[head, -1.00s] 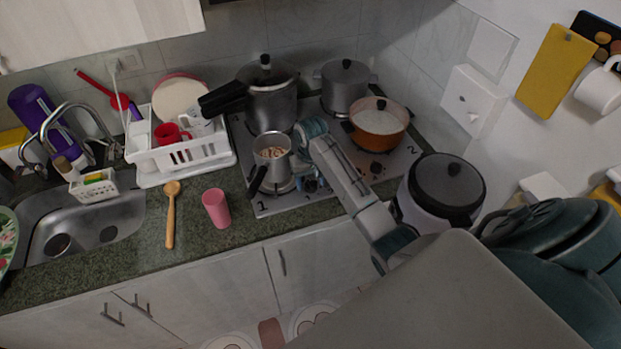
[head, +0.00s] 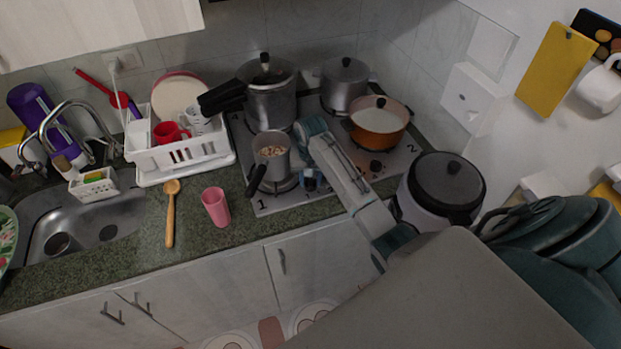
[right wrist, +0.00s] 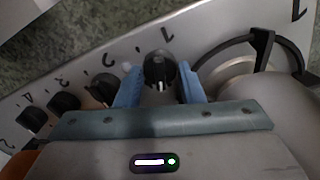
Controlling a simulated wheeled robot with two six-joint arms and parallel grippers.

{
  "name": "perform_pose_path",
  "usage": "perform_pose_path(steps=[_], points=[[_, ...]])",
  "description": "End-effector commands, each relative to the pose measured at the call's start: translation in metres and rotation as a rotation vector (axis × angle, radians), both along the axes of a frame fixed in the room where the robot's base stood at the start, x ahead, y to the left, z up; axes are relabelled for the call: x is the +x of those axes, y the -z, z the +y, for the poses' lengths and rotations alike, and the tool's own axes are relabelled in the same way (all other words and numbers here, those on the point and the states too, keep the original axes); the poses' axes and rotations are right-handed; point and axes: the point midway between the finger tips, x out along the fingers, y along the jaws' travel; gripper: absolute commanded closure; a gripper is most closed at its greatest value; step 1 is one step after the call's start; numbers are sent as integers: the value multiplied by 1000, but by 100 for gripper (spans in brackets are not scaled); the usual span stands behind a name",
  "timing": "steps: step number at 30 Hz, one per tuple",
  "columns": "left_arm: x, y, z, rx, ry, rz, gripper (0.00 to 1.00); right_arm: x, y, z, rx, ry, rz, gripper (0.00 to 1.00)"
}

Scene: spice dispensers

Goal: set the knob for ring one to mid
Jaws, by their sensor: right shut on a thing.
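The knob for ring one (right wrist: 160,70) is round and black with a pale pointer line, on the stove's front strip beside a mark like a 1. My right gripper (right wrist: 160,88) has its blue fingers on both sides of this knob and is shut on it. In the head view my right gripper (head: 312,181) is low over the stove's front edge, right of the ring-one pot (head: 271,160), and hides the knob. My left gripper is not in view.
More black knobs (right wrist: 103,88) stand in a row beside the held one. The small pot, with its black handle, stands on the ring close to my gripper. An orange pan (head: 378,128) and a rice cooker (head: 445,185) flank my forearm. A pink cup (head: 215,207) stands left.

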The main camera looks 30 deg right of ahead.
Motion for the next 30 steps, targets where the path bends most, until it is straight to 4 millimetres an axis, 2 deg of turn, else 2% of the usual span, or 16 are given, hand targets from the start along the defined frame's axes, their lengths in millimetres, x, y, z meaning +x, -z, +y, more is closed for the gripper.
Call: perform_pose_path(steps=[15,30], points=[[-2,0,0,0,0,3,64,1,-1,0,-1,383,-3,88],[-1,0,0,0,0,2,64,1,-1,-1,-1,492,-3,88]])
